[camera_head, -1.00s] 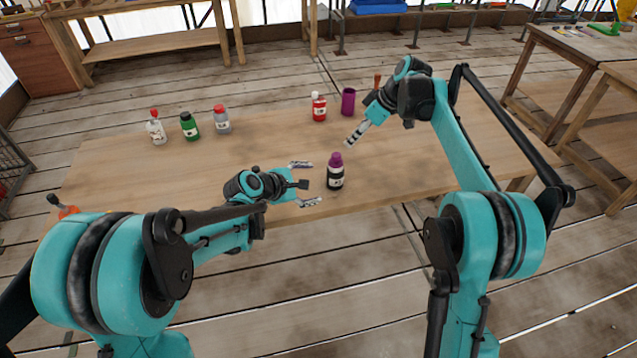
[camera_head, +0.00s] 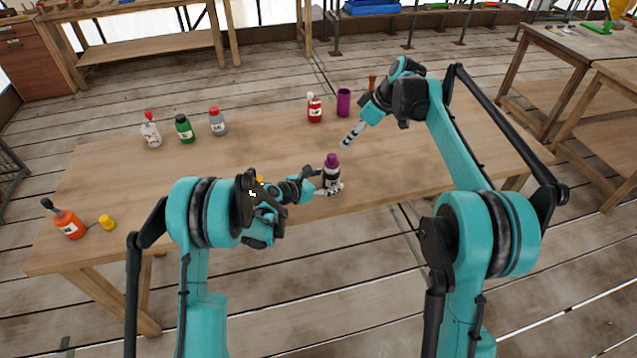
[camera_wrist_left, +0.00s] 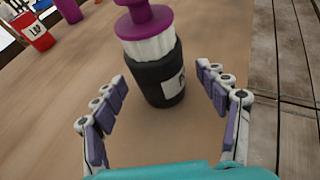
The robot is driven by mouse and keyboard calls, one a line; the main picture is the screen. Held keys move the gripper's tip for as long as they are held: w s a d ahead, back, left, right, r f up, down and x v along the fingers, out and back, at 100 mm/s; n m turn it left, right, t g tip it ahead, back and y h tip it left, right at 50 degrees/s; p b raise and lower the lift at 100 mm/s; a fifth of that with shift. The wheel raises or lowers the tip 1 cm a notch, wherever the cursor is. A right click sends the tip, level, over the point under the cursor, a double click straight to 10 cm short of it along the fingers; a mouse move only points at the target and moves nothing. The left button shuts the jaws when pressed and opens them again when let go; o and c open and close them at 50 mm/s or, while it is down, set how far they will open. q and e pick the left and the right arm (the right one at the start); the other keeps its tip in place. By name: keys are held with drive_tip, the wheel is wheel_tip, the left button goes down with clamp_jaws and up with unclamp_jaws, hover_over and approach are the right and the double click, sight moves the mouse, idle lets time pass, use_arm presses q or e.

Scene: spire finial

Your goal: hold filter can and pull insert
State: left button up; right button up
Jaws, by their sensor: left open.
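The filter can (camera_head: 332,177) stands upright near the front edge of the table. It is a dark can with a pale label and a white band, and a purple insert (camera_head: 332,160) sits in its top. In the left wrist view the can (camera_wrist_left: 160,82) and purple insert (camera_wrist_left: 145,22) stand just ahead of the fingers. My left gripper (camera_head: 330,184) is open, its fingers (camera_wrist_left: 160,92) on either side of the can with gaps visible. My right gripper (camera_head: 348,138) is above the table, behind and right of the can; whether its fingers are apart is too small to tell.
A red bottle (camera_head: 314,108) and a purple cup (camera_head: 343,102) stand behind. White (camera_head: 151,132), green (camera_head: 184,129) and grey (camera_head: 218,123) bottles stand at the back left. An orange bottle (camera_head: 68,225) and a yellow item (camera_head: 106,222) are at the front left. The table middle is clear.

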use_arm(q)
drive_tip(key=shift+x, duration=1.05)
drive_tip(key=c, duration=1.3)
